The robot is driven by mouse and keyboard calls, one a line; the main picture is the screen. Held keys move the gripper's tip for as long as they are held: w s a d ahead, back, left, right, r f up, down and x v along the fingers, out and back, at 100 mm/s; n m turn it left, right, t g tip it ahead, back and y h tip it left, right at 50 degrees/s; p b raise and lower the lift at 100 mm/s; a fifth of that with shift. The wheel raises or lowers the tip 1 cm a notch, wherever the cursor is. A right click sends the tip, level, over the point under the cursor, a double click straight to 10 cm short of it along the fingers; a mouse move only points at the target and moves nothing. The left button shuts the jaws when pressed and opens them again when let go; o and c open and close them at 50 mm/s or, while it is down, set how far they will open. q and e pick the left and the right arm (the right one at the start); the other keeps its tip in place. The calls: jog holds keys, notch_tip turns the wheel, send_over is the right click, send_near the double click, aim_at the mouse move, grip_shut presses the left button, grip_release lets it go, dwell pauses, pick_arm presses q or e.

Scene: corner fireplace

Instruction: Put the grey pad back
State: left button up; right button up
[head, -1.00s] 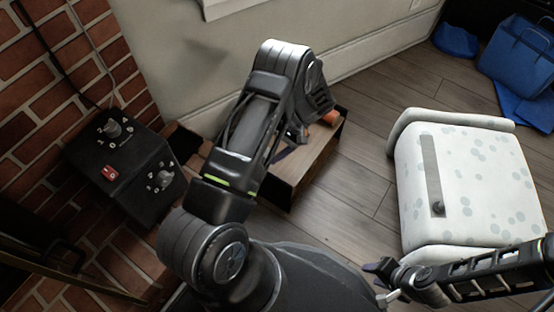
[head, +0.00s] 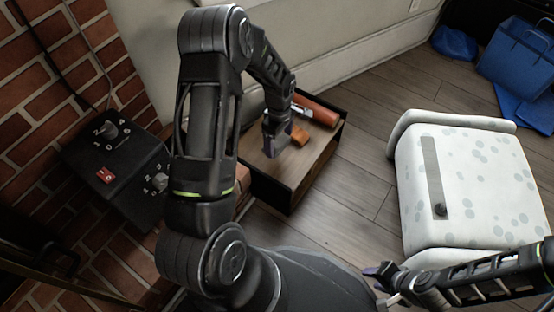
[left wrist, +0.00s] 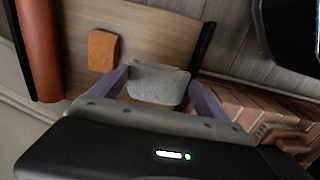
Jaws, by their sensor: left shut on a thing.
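My left gripper (head: 278,142) is over the shallow wooden tray (head: 318,172) with dark edges. In the left wrist view, its two purple fingers (left wrist: 160,95) are shut on the grey pad (left wrist: 158,84), one at each side. The pad shows against the tray's wooden floor (left wrist: 150,45); I cannot tell whether it touches. In the head view the gripper hides the pad. An orange block (left wrist: 102,50) and a reddish-orange cylinder (left wrist: 38,45) lie in the tray beside it. My right gripper (head: 380,284) is low at the right, open and empty.
A black control box (head: 115,170) with a red switch stands against the brick wall (head: 40,75) at the left. A white spotted stool-like piece (head: 470,180) stands at the right. Blue bags (head: 518,62) lie at the back right. Wooden floor (head: 365,150) between tray and white piece is clear.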

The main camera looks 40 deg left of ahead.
pick_arm(q)
notch_tip(320, 180, down, 6)
jog(key=shift+r+b, duration=0.15)
jog(key=shift+b, duration=0.85)
notch_tip(320, 180, down, 4)
jog(key=shift+r+b, duration=0.1)
jog(key=shift+b, duration=0.75)
jog(key=o, duration=1)
jog(key=shift+r, duration=0.1)
